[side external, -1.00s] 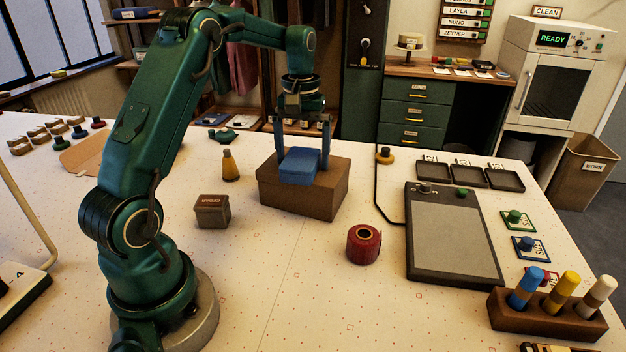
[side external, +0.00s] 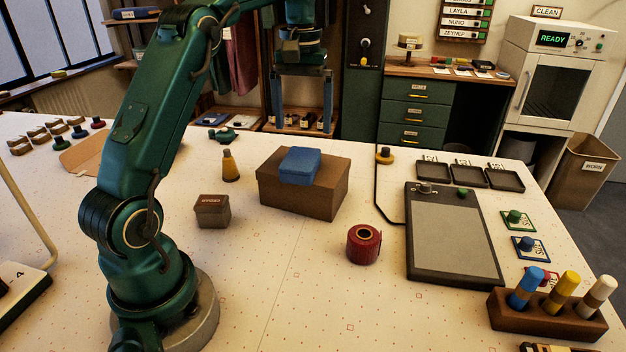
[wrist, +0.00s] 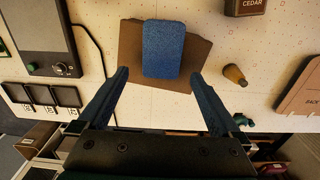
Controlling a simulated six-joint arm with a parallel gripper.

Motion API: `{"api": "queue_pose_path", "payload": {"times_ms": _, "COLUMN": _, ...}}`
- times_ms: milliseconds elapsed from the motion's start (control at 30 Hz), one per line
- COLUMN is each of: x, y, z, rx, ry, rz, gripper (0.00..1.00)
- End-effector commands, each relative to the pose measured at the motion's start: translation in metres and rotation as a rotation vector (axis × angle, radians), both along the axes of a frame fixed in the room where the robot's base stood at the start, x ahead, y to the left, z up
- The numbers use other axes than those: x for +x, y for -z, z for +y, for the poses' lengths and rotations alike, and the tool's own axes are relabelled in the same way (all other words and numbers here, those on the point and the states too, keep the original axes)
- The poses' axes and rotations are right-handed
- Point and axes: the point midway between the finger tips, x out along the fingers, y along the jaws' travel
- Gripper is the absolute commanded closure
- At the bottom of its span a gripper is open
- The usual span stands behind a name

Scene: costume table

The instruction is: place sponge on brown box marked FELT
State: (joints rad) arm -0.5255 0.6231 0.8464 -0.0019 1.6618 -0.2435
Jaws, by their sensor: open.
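The blue sponge (side external: 300,166) rests flat on top of the larger brown box (side external: 262,187) in the middle of the table. No marking on this box is readable in either view. The sponge (wrist: 163,50) also shows on the box (wrist: 130,48) in the wrist view. My gripper (side external: 302,128) is raised well above and behind the box, with its two blue fingers apart and nothing between them. In the wrist view, my gripper (wrist: 158,72) has its fingers spread wide on either side of the sponge's near end, apart from it.
A small brown box marked CEDAR (wrist: 246,6) stands left of the larger box in the side view. A yellow bottle (side external: 230,166), a red roll (side external: 364,244) and a dark panel (side external: 450,235) surround it. Bare table lies in front.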

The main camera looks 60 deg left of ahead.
Motion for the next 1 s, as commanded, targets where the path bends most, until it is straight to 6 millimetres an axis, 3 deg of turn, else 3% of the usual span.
{"api": "queue_pose_path", "payload": {"times_ms": 167, "x": -0.010, "y": -0.022, "z": -0.035, "rx": 0.035, "ry": 0.114, "rz": -0.063, "gripper": 0.00}}
{"api": "queue_pose_path", "payload": {"times_ms": 433, "x": -0.055, "y": -0.039, "z": -0.105, "rx": 0.103, "ry": 0.359, "rz": -0.205, "gripper": 0.00}}
{"api": "queue_pose_path", "payload": {"times_ms": 700, "x": -0.117, "y": -0.019, "z": -0.155, "rx": 0.158, "ry": 0.596, "rz": -0.352, "gripper": 0.00}}
{"api": "queue_pose_path", "payload": {"times_ms": 1000, "x": -0.157, "y": 0.014, "z": -0.176, "rx": 0.188, "ry": 0.743, "rz": -0.452, "gripper": 0.00}}
